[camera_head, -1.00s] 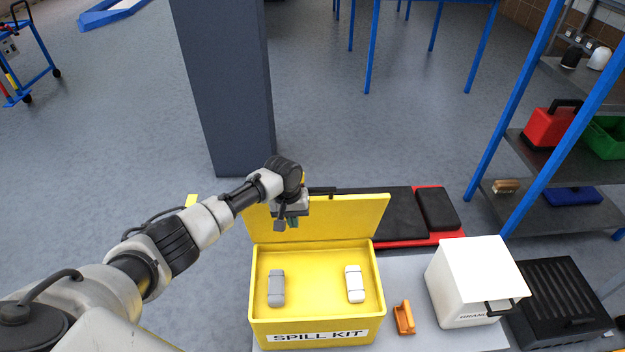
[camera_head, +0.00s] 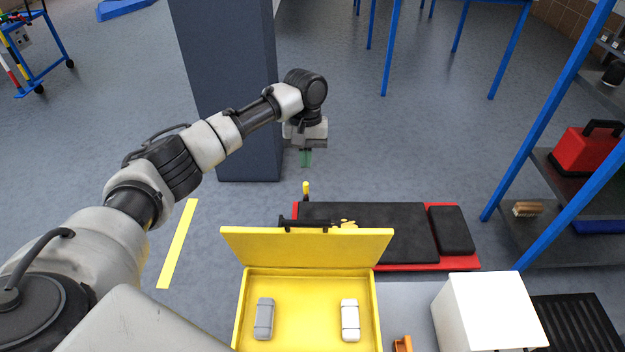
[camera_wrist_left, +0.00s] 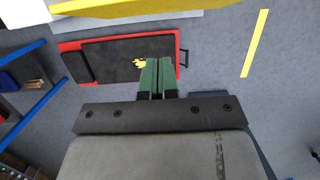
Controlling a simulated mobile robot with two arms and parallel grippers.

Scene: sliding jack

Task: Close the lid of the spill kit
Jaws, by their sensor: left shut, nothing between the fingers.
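The yellow spill kit box (camera_head: 302,342) stands open at the bottom of the head view, holding a grey item (camera_head: 264,319) and a white item (camera_head: 350,320). Its yellow lid (camera_head: 305,249) is raised at the back edge, with a dark handle (camera_head: 310,223) along its top. My left gripper (camera_head: 305,158) is shut and empty, pointing down, in the air beyond the lid and apart from it. In the left wrist view its green fingers (camera_wrist_left: 155,78) are together, and the yellow lid edge (camera_wrist_left: 110,6) shows at the top. My right gripper is not in view.
A red-framed black creeper (camera_head: 400,232) lies on the floor behind the box. A white container (camera_head: 490,312) stands to the right, beside a black ribbed crate (camera_head: 580,322). A dark pillar (camera_head: 228,90) rises behind my left arm. A blue-framed shelf (camera_head: 565,110) stands at right.

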